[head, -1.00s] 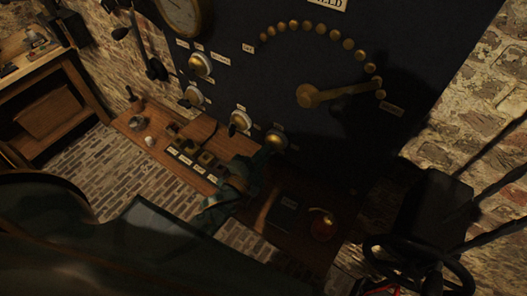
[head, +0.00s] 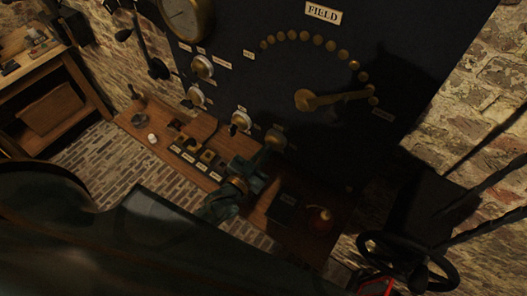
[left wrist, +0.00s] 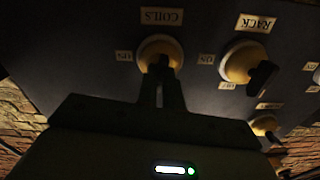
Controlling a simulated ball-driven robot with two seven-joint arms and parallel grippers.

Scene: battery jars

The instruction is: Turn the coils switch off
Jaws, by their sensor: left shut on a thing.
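The coils switch (left wrist: 158,48) is a round brass knob with a pale rim and a dark lever, under the COILS label (left wrist: 161,16), which appears upside down in the left wrist view. Small labels flank it on both sides. In the head view the switch (head: 275,139) is the lowest, rightmost knob on the dark panel. My left gripper (left wrist: 161,82) is shut on the lever, which its fingers partly hide. In the head view the gripper (head: 261,158) reaches up to the switch from below. My right gripper does not show.
The rack switch (left wrist: 246,62) is beside the coils switch, with more knobs beyond. The large field lever (head: 335,98) and its brass studs are above. A wooden bench (head: 150,125) with small labelled blocks lies below. A dark handwheel (head: 365,245) stands at right.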

